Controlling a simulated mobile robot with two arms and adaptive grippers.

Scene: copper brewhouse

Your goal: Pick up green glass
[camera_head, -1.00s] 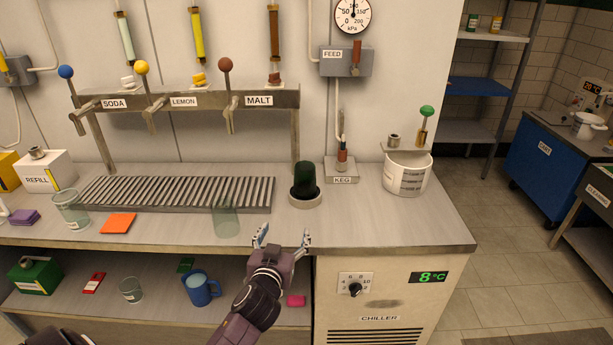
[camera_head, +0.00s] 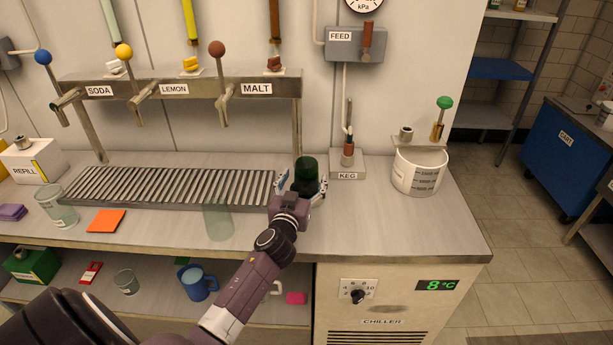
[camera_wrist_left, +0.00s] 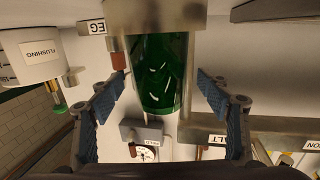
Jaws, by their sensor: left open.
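The dark green glass (camera_head: 306,170) stands on a small round base at the back of the counter, left of the KEG block. My left gripper (camera_head: 302,188) is open in front of it, with its two fingers on either side of the glass's lower part. In the left wrist view the green glass (camera_wrist_left: 160,72) shows upside down between the two open blue-padded fingers (camera_wrist_left: 162,105), with visible gaps on both sides. I cannot tell from the head view whether the fingers touch it; the gripper hides the round base. My right gripper is not in view.
A pale clear green-tinted glass (camera_head: 219,222) stands left of my gripper near the counter's front edge. The KEG block (camera_head: 347,165) and a white bucket (camera_head: 418,172) stand to the right. The drip grille (camera_head: 180,187) lies left. The counter's front right is clear.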

